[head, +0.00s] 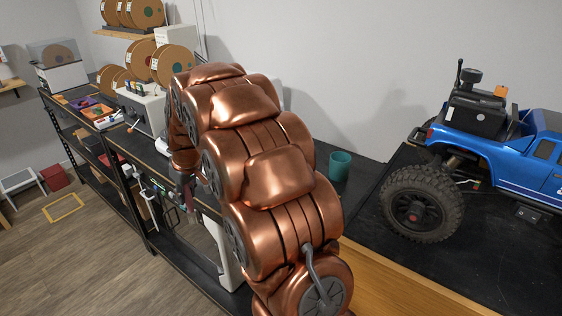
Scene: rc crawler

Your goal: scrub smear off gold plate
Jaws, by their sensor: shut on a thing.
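My copper-coloured arm fills the middle of the head view, and its far end bends down on the left side over the workbench. My gripper is not clearly visible; the arm's links hide that area. I cannot make out a gold plate, a smear or any scrubbing tool in this view.
A blue crawler truck (545,150) with big black tyres stands on a dark bench top (450,262) at right. A teal cup (340,165) stands near the wall. Cardboard spools (172,64), a grey machine (143,105) and orange trays (98,113) are at left. Floor (60,265) is open at lower left.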

